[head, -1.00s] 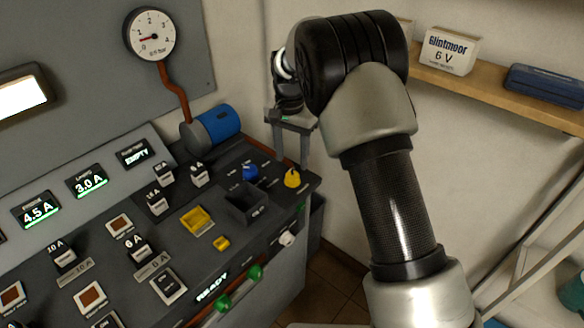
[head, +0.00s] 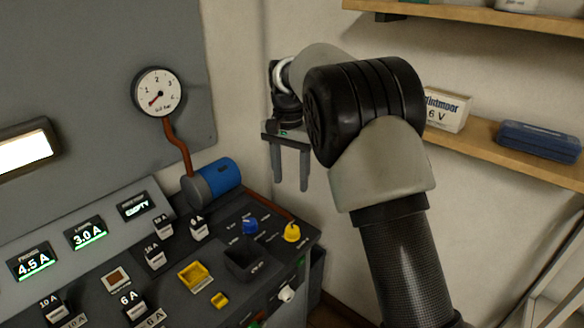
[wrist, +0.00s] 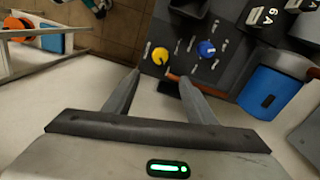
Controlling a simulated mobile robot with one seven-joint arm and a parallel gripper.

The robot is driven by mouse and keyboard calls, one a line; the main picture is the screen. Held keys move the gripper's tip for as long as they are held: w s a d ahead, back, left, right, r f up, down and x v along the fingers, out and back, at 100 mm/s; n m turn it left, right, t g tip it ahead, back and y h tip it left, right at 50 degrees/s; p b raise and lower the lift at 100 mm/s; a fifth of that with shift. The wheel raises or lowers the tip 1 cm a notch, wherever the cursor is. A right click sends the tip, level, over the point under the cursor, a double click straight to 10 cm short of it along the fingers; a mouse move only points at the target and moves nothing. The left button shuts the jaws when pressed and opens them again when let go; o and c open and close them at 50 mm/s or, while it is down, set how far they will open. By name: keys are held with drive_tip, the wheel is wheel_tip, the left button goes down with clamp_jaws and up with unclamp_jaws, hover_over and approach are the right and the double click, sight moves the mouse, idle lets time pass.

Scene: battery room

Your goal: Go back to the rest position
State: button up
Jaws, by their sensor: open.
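My gripper (head: 289,170) is in the head view, above the back right end of the control panel (head: 180,268), with its fingers pointing down. Its two fingers are apart with nothing between them. In the wrist view my gripper (wrist: 155,82) is also open and empty, with the yellow knob (wrist: 160,56) and blue knob (wrist: 207,48) beyond the fingertips. My arm's elbow and forearm cover part of the wall and shelf in the head view.
A blue cylinder (head: 219,177) and a gauge (head: 158,92) stand at the panel's back. A shelf (head: 485,141) on the right wall holds a white 6 V box (head: 447,110) and a blue case (head: 539,140). The panel has several breakers and a dark open bin (head: 245,262).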

drive_tip(key=s+d+r+n+t+y+p, duration=0.1)
drive_tip(key=s+d+r+p, duration=0.1)
drive_tip(key=s+d+r, duration=0.6)
drive_tip(key=s+d+r+n+t+p, duration=0.1)
drive_tip(key=s+d+r+p, duration=0.25)
drive_tip(key=s+r, duration=0.45)
drive_tip(key=s+d+r+n+t+p, duration=0.1)
drive_tip(key=s+d, duration=0.2)
drive_tip(key=s, duration=0.5)
drive_tip(key=s+d+r+n+t+p, duration=0.1)
drive_tip(key=s+d+n+t, duration=0.1)
drive_tip(key=s, duration=0.6)
drive_tip(key=shift+d+t+h+p, duration=0.3)
drive_tip(key=shift+d+h+p, duration=0.1)
drive_tip(key=shift+d, duration=0.2)
